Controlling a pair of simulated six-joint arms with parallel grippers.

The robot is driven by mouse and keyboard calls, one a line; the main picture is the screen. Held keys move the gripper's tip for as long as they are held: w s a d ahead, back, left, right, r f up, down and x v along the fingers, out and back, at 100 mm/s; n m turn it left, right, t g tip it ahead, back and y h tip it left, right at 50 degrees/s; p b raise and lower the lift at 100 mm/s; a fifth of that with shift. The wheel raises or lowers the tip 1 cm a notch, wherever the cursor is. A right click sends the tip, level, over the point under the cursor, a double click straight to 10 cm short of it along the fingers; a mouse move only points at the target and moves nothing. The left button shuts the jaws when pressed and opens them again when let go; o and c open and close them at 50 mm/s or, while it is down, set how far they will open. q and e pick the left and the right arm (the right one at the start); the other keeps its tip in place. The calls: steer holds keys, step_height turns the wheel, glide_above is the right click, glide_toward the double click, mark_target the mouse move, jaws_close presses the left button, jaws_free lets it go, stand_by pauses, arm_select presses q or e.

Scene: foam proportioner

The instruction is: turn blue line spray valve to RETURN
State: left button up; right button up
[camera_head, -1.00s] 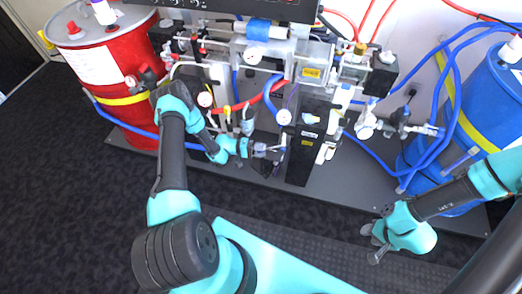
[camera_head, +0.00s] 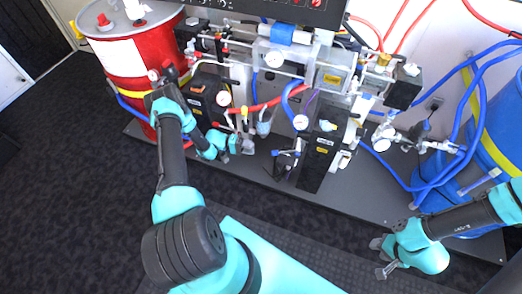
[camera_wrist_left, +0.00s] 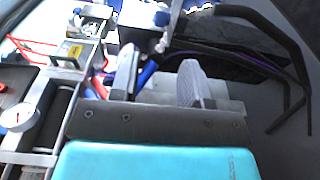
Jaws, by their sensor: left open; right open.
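My left gripper (camera_head: 248,145) is in front of the middle of the machine, in the gap left of the black upright block (camera_head: 318,152). In the left wrist view its two grey fingers (camera_wrist_left: 158,82) stand apart, and I see nothing held between them. A dark valve piece with small blue handles (camera_head: 287,155) sits just right of the gripper, apart from it, at the block's lower left. I cannot read its label or handle setting. My right gripper (camera_head: 382,258) is open and empty over the floor at the lower right.
A red drum (camera_head: 120,62) stands at the left and a blue drum (camera_head: 500,140) at the right. Red hoses and blue hoses (camera_head: 395,180) cross the machine. Its grey base plate (camera_head: 375,200) has bare room at the front. A bent black rod (camera_wrist_left: 288,50) shows in the left wrist view.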

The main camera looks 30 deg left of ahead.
arm_select(q)
steer(key=v, duration=0.5)
steer(key=shift+a, duration=0.2)
